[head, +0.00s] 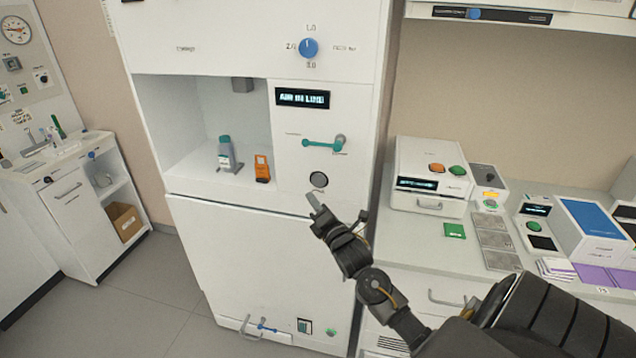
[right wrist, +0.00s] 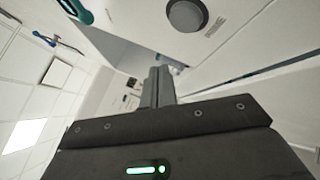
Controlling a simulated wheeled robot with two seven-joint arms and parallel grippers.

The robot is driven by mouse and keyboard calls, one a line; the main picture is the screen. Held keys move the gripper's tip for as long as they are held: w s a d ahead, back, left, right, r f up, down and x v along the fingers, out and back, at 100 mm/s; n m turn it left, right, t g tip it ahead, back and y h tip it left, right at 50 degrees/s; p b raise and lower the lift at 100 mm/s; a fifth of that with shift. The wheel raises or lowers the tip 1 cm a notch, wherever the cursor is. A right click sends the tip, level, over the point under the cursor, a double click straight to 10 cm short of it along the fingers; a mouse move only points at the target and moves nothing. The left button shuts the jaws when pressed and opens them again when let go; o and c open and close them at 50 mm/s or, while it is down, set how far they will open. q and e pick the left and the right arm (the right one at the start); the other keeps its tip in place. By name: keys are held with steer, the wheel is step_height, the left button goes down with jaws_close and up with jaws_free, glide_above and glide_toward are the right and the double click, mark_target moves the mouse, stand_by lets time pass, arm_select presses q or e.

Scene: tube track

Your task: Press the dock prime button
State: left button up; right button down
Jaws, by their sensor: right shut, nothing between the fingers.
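The white dock cabinet (head: 230,238) stands in the middle of the head view. Its display (head: 302,96) seems to read "AIR IN LINE". A round grey button (head: 319,180) sits on its panel below a teal lever (head: 322,143); the label beside it is too small to read. The button also shows at the top of the right wrist view (right wrist: 187,15). My right gripper (head: 314,199) is shut and empty, just below the button and apart from it in the picture. Its closed fingers show in the right wrist view (right wrist: 158,85). My left gripper is not in view.
A blue knob (head: 308,47) is above the display. On the right, a counter (head: 398,241) holds a white box device (head: 428,168) and several small items.

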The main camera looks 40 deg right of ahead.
stand_by(0.6)
step_height(320, 180, down, 16)
steer(key=r+m+g+b, duration=0.1)
steer(key=m+g+b, duration=0.1)
steer(key=m+g, duration=0.1)
steer(key=s+a+f+m+g+y+b, duration=0.1)
steer(key=s+a+f+m+g, duration=0.3)
steer(key=f, duration=0.7)
steer(key=s+f+m+g+b, duration=0.1)
steer(key=s+f, duration=0.4)
steer(key=f, duration=0.6)
steer(key=s+a+f+m+g+y, duration=0.1)
steer(key=s+a+f+m+g, duration=0.3)
steer(key=f, duration=0.6)
steer(key=s+a+f+m+g+y+b, duration=0.1)
steer(key=s+a+f+m+g+b, duration=0.2)
steer(key=s+f, duration=1.4)
steer(key=s+a+f+m+g, duration=0.2)
steer(key=s+a+f, duration=0.1)
steer(key=s, duration=0.7)
steer(key=s+a+f+m+g+y, duration=0.1)
steer(key=s+a+f+m+g, duration=0.1)
steer(key=s, duration=0.9)
steer(key=shift+a+f+m+b, duration=0.3)
steer(key=shift+a+f+m, duration=0.1)
steer(key=shift+a+f, duration=0.25)
steer(key=shift+s, duration=0.1)
